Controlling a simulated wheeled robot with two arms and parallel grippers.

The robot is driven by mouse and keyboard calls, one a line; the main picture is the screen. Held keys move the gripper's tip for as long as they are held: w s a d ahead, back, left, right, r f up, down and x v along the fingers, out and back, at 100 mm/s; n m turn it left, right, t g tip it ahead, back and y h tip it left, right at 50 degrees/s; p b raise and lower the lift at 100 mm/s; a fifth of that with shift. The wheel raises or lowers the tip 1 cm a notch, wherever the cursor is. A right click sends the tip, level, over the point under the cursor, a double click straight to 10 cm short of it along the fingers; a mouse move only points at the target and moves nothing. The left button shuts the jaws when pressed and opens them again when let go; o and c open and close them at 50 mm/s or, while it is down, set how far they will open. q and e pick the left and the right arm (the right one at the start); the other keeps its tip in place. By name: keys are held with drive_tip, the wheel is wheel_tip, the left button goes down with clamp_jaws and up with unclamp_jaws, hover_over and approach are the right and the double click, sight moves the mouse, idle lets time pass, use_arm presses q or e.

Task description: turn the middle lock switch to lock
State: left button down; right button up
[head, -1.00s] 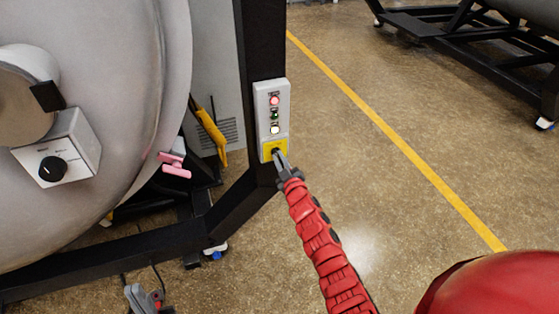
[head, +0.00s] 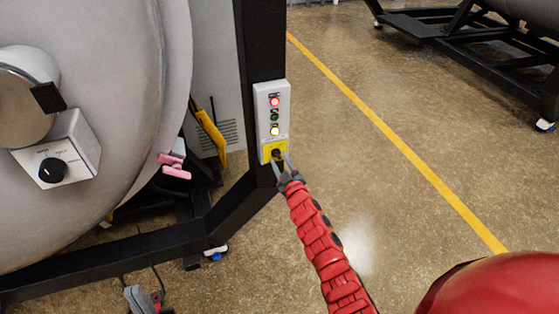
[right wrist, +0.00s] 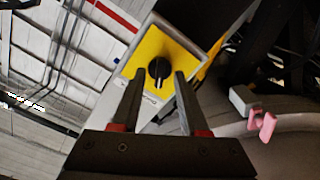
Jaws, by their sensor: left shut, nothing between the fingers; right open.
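The black rotary switch (head: 276,153) sits on a yellow plate at the bottom of a light grey control box (head: 262,110). In the right wrist view the switch (right wrist: 159,68) shows ahead of the fingers, its ridge roughly upright in the picture. My right gripper (head: 281,159) is open and empty at the switch, one finger to each side; in the right wrist view its fingertips (right wrist: 160,75) show a gap around the knob. My left gripper (head: 142,299) is shut and empty, low at the bottom left, far from the switch.
The box is fixed to a black frame post (head: 262,45). A big grey furnace door (head: 100,110) with its own knob box (head: 80,145) stands at left. A pink handle (head: 174,166) is beside it. Open floor with a yellow line (head: 400,145) lies right.

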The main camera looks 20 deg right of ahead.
drive_tip(key=s, duration=1.6)
drive_tip(key=shift+s+d, duration=0.25)
drive_tip(key=shift+s, duration=0.15)
